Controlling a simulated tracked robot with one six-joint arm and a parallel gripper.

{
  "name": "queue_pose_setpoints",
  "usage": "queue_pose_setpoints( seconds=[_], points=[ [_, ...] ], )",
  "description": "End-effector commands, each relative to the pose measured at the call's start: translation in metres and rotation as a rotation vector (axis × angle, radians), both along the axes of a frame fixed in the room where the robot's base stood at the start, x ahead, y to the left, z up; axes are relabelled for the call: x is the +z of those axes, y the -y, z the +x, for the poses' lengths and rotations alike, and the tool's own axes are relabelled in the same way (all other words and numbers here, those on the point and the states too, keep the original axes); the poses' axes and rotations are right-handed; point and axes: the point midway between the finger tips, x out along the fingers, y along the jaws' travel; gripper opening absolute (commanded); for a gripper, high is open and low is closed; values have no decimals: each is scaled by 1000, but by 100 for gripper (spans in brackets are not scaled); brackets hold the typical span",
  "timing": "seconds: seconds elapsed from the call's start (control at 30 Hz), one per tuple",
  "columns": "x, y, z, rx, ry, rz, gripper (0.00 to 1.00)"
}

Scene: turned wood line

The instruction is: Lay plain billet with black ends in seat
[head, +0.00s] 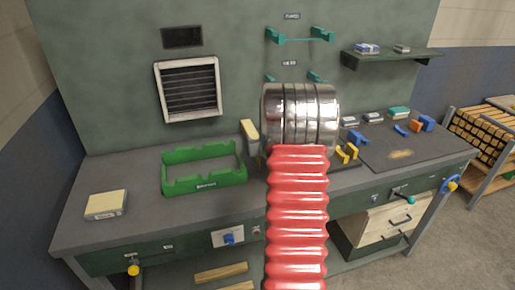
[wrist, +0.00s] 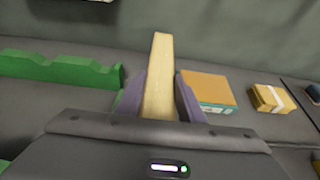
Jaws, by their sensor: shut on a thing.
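My gripper (wrist: 160,98) is shut on a pale, plain wooden billet (wrist: 158,70), with a purple-grey finger on each side. The billet points away from the wrist, over the bench; no black end can be made out on the part that shows. A green notched holder (head: 204,187) stands on the bench to the left of my gripper, and also shows at left in the wrist view (wrist: 60,68). I cannot tell which holder is the seat.
Yellow (head: 347,153) and blue (head: 357,138) brackets stand right of my arm. Teal wall brackets (head: 300,36) hang above. In the wrist view, a brown-topped box (wrist: 207,90) and a banded bundle (wrist: 270,98) lie right of the billet.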

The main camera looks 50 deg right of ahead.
Motion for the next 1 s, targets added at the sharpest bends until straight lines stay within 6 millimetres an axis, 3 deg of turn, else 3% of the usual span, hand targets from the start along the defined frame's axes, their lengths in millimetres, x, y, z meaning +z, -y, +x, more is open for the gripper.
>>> queue_pose_setpoints(
  seconds=[0.3,0.7,0.73,1.0],
  points=[
    [-33,1,0,-1,0,0,0],
    [-37,1,-1,-1,1,-1,0],
    [-39,1,-1,-1,-1,0,36],
    [-38,1,-1,-2,-1,0,54]
  ],
)
